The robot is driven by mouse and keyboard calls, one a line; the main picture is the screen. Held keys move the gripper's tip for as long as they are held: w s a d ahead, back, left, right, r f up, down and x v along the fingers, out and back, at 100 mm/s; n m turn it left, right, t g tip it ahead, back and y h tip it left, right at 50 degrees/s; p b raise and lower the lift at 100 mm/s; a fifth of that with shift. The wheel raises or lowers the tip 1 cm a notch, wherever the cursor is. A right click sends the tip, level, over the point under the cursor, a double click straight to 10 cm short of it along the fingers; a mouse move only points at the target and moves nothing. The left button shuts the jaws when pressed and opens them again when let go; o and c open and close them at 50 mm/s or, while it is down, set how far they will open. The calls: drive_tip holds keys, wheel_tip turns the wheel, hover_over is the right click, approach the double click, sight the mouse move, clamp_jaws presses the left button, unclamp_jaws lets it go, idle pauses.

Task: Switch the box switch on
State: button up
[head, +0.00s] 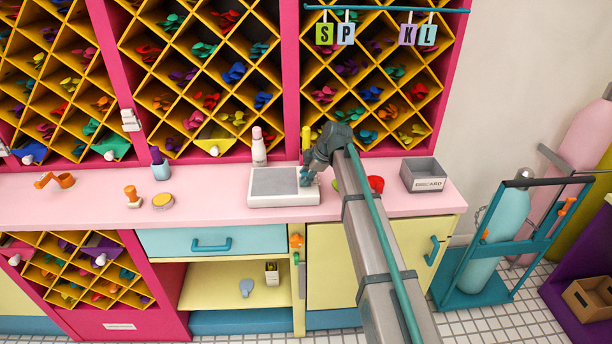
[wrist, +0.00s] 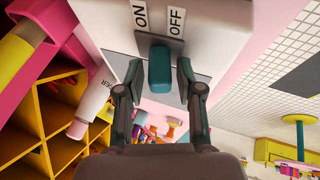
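The white box (head: 268,199) with a grey top plate stands on the pink counter (head: 220,206). Its side with the ON label (wrist: 140,15) and OFF label (wrist: 177,20) shows in the wrist view. My gripper (wrist: 159,82) is open, one finger on each side of the switch, with a gap visible on both sides. In the head view my gripper (head: 307,178) is at the box's right end and hides the switch.
A white bottle with a pink cap (head: 259,150) stands behind the box and shows near the left finger in the wrist view (wrist: 93,107). A red round item (head: 376,184) and a grey DISCARD bin (head: 424,176) stand to the right. Yellow diamond shelves (head: 205,70) rise behind.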

clamp_jaws()
drive_tip(key=shift+w, duration=0.1)
drive_tip(key=shift+w+r+g+p, duration=0.2)
drive_tip(key=shift+w+g+p, duration=0.15)
drive_tip(key=shift+g, duration=0.35)
drive_tip(key=shift+w+a+m+g+h, duration=0.15)
drive_tip(key=shift+w+m+g+h, duration=0.35)
drive_tip(key=shift+g, duration=0.6)
drive_tip(key=g, duration=0.1)
drive_tip(key=w+g+p, duration=0.1)
drive_tip(key=shift+f+g, duration=0.1)
drive_tip(key=shift+g, duration=0.2)
drive_tip(key=shift+w+f+m+g, duration=0.1)
drive_tip(key=shift+m+g, duration=0.2)
drive_tip(key=shift+g, duration=0.3)
